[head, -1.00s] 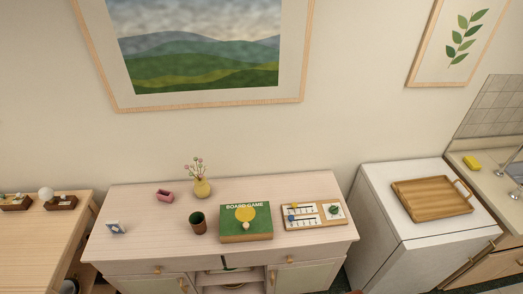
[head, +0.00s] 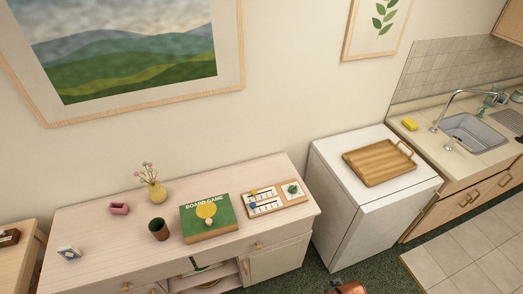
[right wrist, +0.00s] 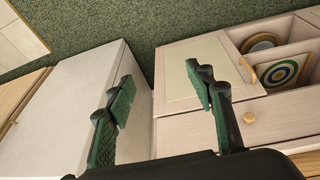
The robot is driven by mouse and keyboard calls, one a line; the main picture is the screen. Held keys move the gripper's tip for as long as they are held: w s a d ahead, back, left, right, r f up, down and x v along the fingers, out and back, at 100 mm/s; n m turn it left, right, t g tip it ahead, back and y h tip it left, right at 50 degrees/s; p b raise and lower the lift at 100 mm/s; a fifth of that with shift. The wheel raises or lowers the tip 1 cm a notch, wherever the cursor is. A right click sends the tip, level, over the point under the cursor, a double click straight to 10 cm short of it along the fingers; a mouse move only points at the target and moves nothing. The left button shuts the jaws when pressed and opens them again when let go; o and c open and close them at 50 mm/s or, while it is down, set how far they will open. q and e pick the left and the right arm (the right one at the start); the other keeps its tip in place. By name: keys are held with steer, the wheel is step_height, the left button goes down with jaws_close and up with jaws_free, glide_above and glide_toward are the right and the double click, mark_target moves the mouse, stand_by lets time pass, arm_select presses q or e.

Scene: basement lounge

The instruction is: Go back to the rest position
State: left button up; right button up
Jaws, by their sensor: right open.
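My right gripper (right wrist: 160,88) shows in the right wrist view, its two dark fingers with green pads spread apart and nothing between them. Beyond the fingers are the pale sideboard (right wrist: 185,135) on the right and the white cabinet on the left, with the green carpet (right wrist: 100,25) between and above them. Neither gripper can be made out in the head view, and my left gripper is in no frame.
The sideboard (head: 110,225) bears a board game box (head: 195,228), a brown cup (head: 158,229), a yellow vase (head: 156,192), a pink holder (head: 119,208) and a panel (head: 290,198). A wooden tray (head: 378,165) lies on the white cabinet (head: 335,155). A sink (head: 475,133) is at right.

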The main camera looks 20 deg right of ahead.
steer(key=s+a+f+g+b, duration=0.1)
steer(key=s+f+b, duration=0.15)
steer(key=f, duration=1.25)
steer(key=s+f+b, duration=0.1)
steer(key=s+f, duration=0.2)
steer(key=f, duration=1.2)
steer(key=s+f+n+g+b, duration=0.1)
steer(key=s+f+b, duration=0.2)
steer(key=s+f, duration=1.4)
steer(key=shift+s+y, duration=0.2)
steer(key=shift+y, duration=0.1)
steer(key=shift+a, duration=0.1)
